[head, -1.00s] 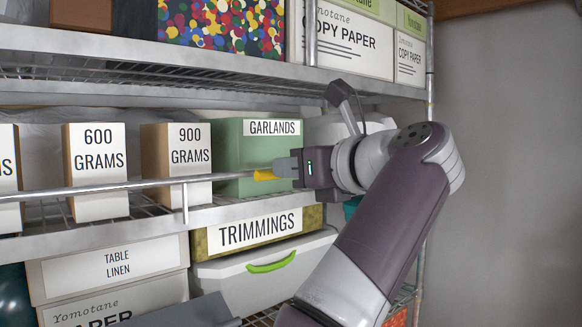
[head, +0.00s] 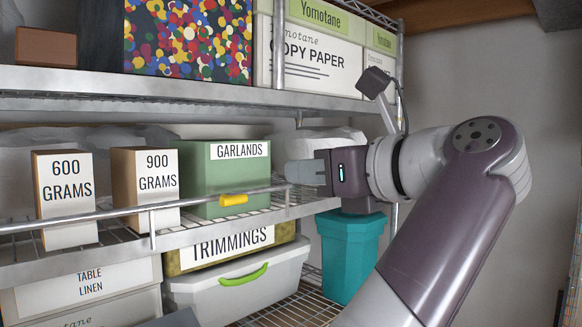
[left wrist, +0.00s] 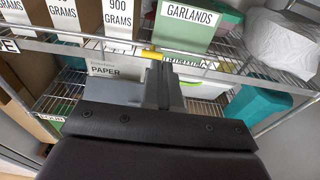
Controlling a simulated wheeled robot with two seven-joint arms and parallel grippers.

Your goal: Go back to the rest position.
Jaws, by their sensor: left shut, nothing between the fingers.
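My left gripper (head: 303,172) is shut and empty, in front of the middle shelf, right of the green GARLANDS box (head: 215,180). A yellow piece (head: 233,199) sits on the thin metal rail (head: 120,213) along that shelf's front. The gripper is apart from the yellow piece in the head view. In the left wrist view, the closed fingers (left wrist: 163,88) point toward the shelf, with the yellow piece (left wrist: 152,54) just beyond their tips. My right gripper is not in view.
Boxes marked 600 GRAMS (head: 65,198) and 900 GRAMS (head: 146,187) stand on the middle shelf. Below are a TRIMMINGS box (head: 190,262), a white bin with a green handle (head: 235,297) and a teal bin (head: 350,255). A metal post (head: 398,100) rises behind my arm.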

